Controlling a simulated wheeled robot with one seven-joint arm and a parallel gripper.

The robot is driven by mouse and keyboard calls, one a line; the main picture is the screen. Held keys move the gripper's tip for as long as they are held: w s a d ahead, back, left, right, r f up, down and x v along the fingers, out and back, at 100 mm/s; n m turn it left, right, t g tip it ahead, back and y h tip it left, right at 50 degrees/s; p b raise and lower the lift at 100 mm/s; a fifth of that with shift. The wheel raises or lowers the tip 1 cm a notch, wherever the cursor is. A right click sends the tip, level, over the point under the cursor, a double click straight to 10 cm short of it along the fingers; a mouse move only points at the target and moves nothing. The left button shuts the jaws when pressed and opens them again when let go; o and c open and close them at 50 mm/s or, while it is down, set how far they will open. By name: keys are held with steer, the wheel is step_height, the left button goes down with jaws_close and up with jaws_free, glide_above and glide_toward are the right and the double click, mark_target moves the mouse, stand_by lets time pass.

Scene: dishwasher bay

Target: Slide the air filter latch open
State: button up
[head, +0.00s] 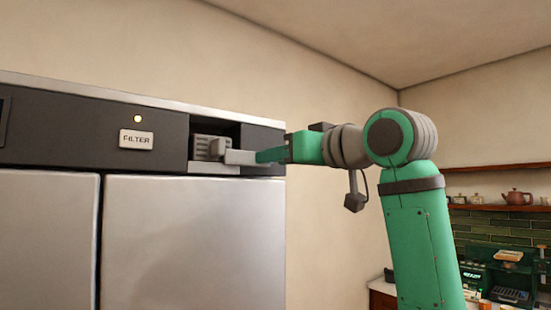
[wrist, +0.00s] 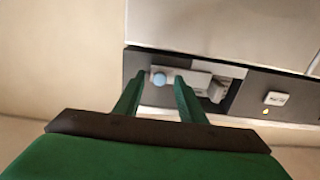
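The air filter recess is a dark opening at the right end of the black panel, near the FILTER label (head: 136,139). A ribbed grey block (head: 208,147) sits inside it. A light grey latch bar (head: 240,157) runs right from the block; it also shows in the wrist view (wrist: 197,79), with a round light-blue end (wrist: 159,78). My gripper (head: 262,156) reaches in from the right at the bar. In the wrist view my gripper (wrist: 160,76) has its two green fingers apart, one on each side of the blue end, with gaps visible. Contact cannot be told.
Two large steel doors (head: 195,245) lie below the panel. A small lit lamp (head: 137,118) is above the label. A shelf with a teapot (head: 516,196) is far right.

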steer(key=shift+a, duration=0.1)
jaws_close()
steer(key=shift+w+d, duration=0.85)
steer(key=shift+d, duration=0.3)
steer(key=shift+w+d, duration=0.8)
steer(key=shift+d, duration=0.35)
jaws_free()
steer(key=shift+d, duration=0.1)
steer(key=v, duration=1)
steer(key=shift+s+d, duration=0.15)
steer(key=shift+s, duration=0.15)
